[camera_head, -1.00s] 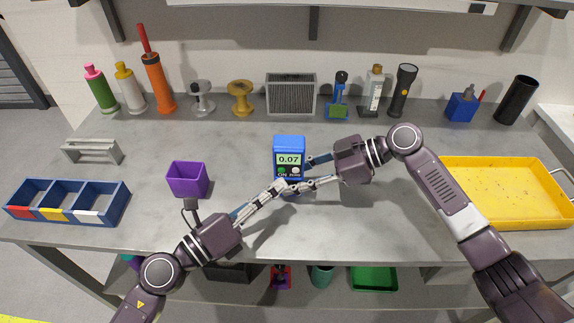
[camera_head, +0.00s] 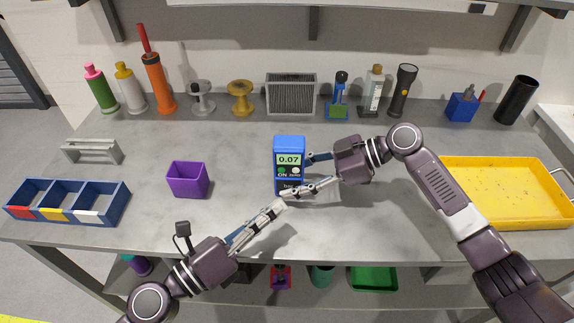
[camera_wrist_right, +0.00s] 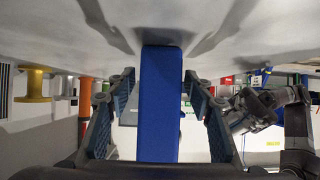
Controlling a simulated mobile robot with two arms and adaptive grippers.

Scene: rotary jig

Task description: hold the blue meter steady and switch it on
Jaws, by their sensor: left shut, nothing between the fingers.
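The blue meter (camera_head: 289,144) stands upright mid-table. Its display (camera_head: 289,160) reads 0.07, above a green button (camera_head: 282,170) marked ON and a white button (camera_head: 295,170). My right gripper (camera_head: 297,177) comes from the right, one finger in front of the meter and one behind, and appears shut on it. In the right wrist view the meter's narrow blue side (camera_wrist_right: 160,105) is between the finger pads. The front finger hides part of its lower face. My left gripper (camera_head: 281,205) is shut and empty, its tips just in front of the meter, below the buttons.
A purple cup (camera_head: 187,180) and a blue bin with compartments (camera_head: 118,203) stand at left. A yellow tray (camera_head: 505,190) lies at right. Bottles, spools, a grey grille (camera_head: 291,94) and a flashlight (camera_head: 403,90) line the back. The table between cup and meter is clear.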

